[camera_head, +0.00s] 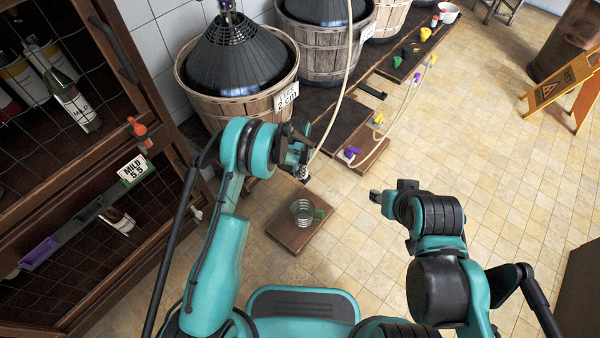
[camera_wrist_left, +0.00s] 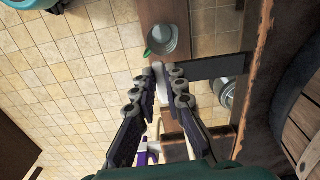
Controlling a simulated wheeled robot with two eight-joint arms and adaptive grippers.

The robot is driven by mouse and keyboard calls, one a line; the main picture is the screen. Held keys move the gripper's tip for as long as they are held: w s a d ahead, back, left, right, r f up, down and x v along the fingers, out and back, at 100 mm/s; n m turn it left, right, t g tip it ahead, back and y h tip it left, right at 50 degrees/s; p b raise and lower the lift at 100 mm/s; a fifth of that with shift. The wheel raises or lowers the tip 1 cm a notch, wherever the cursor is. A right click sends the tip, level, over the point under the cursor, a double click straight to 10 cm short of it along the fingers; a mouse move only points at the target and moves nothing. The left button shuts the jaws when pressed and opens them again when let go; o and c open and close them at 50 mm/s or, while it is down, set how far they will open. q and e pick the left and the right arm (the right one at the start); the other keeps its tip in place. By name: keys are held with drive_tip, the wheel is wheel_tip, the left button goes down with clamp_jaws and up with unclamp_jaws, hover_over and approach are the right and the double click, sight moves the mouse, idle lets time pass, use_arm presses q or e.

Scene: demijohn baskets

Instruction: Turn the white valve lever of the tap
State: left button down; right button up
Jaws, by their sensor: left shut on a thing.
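My left gripper (camera_head: 301,155) is in front of the nearest basket (camera_head: 240,104), low by the shelf edge. In the left wrist view the fingers (camera_wrist_left: 160,77) are shut on a pale, narrow piece (camera_wrist_left: 157,68) that looks like the white valve lever. The tap body is mostly hidden; I cannot tell how far the lever is turned. A clear mug (camera_head: 301,211) with a green handle stands on a low wooden board below my left gripper, and it shows in the left wrist view (camera_wrist_left: 162,40). My right gripper (camera_head: 381,197) is over the floor, away from everything; its opening is unclear.
More demijohn baskets (camera_head: 319,48) stand behind on a dark bench. A pale hose (camera_head: 345,75) hangs in front of them, and coloured clips (camera_head: 352,153) lie along the boards. A wooden rack (camera_head: 130,75) stands at left, a yellow floor sign (camera_head: 565,85) at right. Tiled floor is open at right.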

use_arm(q)
drive_tip(key=shift+a, duration=0.1)
idle(0.5)
drive_tip(key=c, duration=1.6)
unclamp_jaws()
drive_tip(key=shift+o, duration=0.2)
drive_tip(key=shift+r, duration=0.1)
wheel_tip(320, 180, up, 12)
